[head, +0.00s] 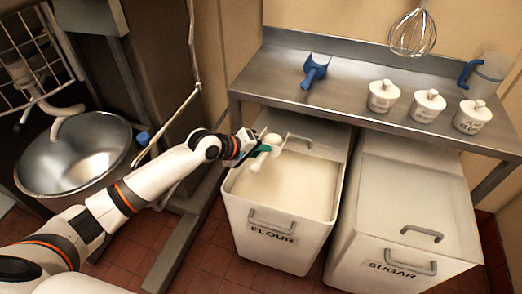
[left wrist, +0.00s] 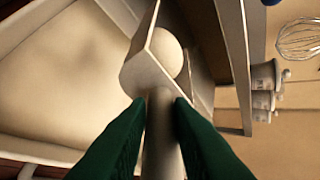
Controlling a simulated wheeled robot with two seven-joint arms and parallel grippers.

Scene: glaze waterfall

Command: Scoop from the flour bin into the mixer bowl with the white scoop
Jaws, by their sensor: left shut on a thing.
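The flour bin (head: 264,223), labelled FLOUR, stands open in the middle of the head view, with pale flour (head: 290,188) inside. My left gripper (head: 264,150) is above the bin's left rear part. In the left wrist view its green fingers (left wrist: 161,112) are shut on the handle of the white scoop (left wrist: 140,72). A rounded white heap (left wrist: 165,50) sits in the scoop. The scoop appears clear of the flour, though its exact height is hard to tell. The steel mixer bowl (head: 75,165) stands at the left. My right gripper is not in view.
The closed sugar bin (head: 400,225) stands right of the flour bin. Behind, a steel shelf (head: 345,95) holds a blue scoop (head: 314,70) and lidded white jars (head: 383,96). A whisk (head: 412,33) hangs above. A metal leg (head: 180,245) stands between mixer and bin.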

